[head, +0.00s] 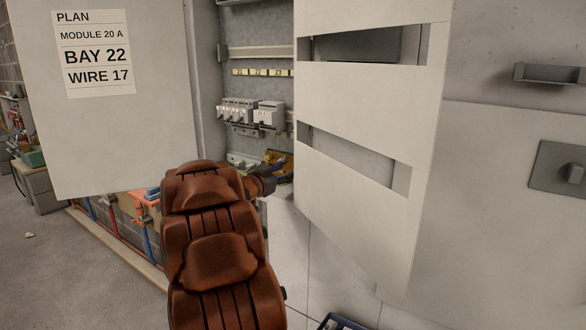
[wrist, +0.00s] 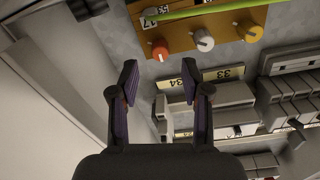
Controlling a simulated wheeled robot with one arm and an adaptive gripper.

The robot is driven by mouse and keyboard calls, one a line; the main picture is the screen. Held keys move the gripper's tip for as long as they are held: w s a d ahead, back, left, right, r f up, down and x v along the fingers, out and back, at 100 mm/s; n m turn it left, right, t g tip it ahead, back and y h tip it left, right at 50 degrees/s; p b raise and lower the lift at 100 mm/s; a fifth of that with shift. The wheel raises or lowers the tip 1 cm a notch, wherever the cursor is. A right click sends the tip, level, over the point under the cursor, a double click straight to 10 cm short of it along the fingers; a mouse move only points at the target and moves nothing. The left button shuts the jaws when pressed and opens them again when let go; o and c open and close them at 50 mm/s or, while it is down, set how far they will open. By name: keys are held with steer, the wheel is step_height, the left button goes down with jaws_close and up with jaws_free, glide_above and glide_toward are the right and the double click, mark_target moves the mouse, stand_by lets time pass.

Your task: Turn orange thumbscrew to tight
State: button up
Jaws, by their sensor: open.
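In the wrist view, an orange thumbscrew (wrist: 160,50) with a pale mark sits at the left of an orange-brown terminal block (wrist: 205,22). A white knob (wrist: 203,40) and an amber knob (wrist: 249,31) stand to its right. My gripper (wrist: 160,80) is open and empty, its fingers pointing toward the block. The orange thumbscrew is just beyond the fingertips, between their lines, and looks clear of both. In the head view, my gripper (head: 262,181) is inside the open cabinet, beside the yellowish block (head: 277,163); the thumbscrew cannot be made out there.
A green wire (wrist: 200,10) runs along the block past tags 17 and 53. Breakers (head: 253,112) sit on a rail above the block. A slotted white panel (head: 365,110) stands to the right, and the door (head: 110,155) with a plan sheet (head: 94,55) to the left.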

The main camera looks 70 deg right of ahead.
mark_target(293, 166)
steer(key=shift+x, duration=2.3)
jaws_close()
